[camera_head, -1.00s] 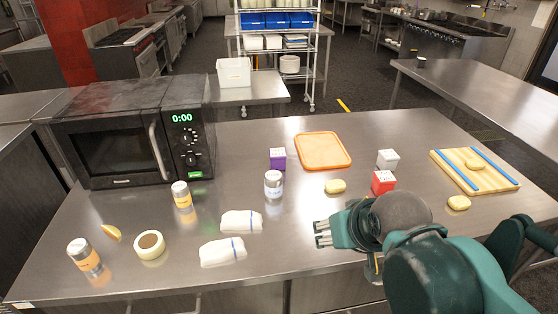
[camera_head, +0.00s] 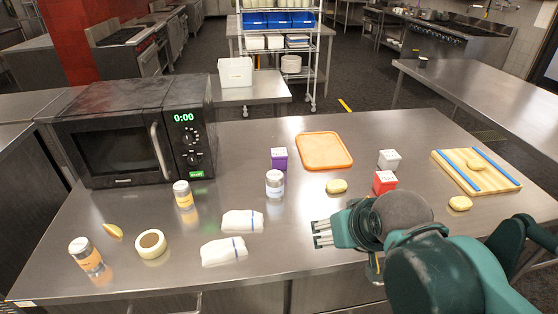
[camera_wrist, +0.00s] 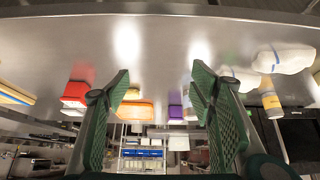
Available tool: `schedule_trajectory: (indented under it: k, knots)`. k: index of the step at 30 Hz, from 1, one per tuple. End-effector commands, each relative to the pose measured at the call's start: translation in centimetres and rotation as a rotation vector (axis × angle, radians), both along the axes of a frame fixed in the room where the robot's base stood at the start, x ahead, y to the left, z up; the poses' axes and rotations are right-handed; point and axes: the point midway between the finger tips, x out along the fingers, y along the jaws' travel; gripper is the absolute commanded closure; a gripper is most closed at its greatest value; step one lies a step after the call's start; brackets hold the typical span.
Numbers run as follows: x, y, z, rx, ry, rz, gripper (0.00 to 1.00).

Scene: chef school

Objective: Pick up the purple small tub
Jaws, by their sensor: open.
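The purple small tub (camera_head: 279,158) with a whitish top stands upright on the steel counter, just left of the orange tray, behind a silver-lidded can. My gripper (camera_head: 318,234) is open and empty near the front of the counter, in front of the tub and to its right, well apart from it. In the wrist view the picture is upside down. The purple tub (camera_wrist: 175,109) shows there between the two green fingers, beyond their tips and closer to the right finger.
A silver-lidded can (camera_head: 274,183) stands close in front of the tub. The orange tray (camera_head: 324,151), a potato (camera_head: 337,186), a red tub (camera_head: 384,182) and a white tub (camera_head: 389,159) are to the right. Folded cloths (camera_head: 242,221) lie left of my gripper. The microwave (camera_head: 130,135) fills the left rear.

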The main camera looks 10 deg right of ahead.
Motion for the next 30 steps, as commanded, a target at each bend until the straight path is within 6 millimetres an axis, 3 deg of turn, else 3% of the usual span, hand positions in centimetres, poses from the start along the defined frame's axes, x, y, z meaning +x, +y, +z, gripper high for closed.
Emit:
schedule_trajectory:
  k: [11,30]
  knots:
    - [2.5,0.2,2.6,-0.065,0.045,0.079,0.45]
    - [11.0,0.8,7.8,-0.259,0.191,0.329,0.45]
